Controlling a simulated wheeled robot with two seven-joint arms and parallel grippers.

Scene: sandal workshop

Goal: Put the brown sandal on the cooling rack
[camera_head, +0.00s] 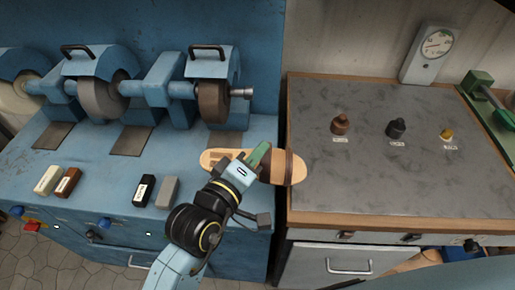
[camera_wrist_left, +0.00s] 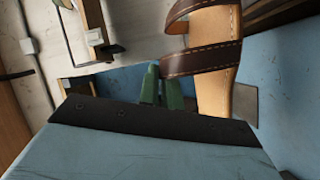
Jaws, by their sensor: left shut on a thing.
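The brown sandal (camera_head: 213,157) has a tan sole and a dark brown strap. My left gripper (camera_head: 259,155), with green fingers, is shut on it and holds it over the gap between the blue bench and the grey-topped table. In the left wrist view the sandal (camera_wrist_left: 216,90) stands upright in the picture at the right, its stitched strap at the green fingertips of the left gripper (camera_wrist_left: 155,73). The exact grip on the strap is partly hidden. No cooling rack can be made out in either view. My right gripper is not in view.
The blue bench (camera_head: 65,215) carries grinding wheels (camera_head: 100,97) and several small blocks.

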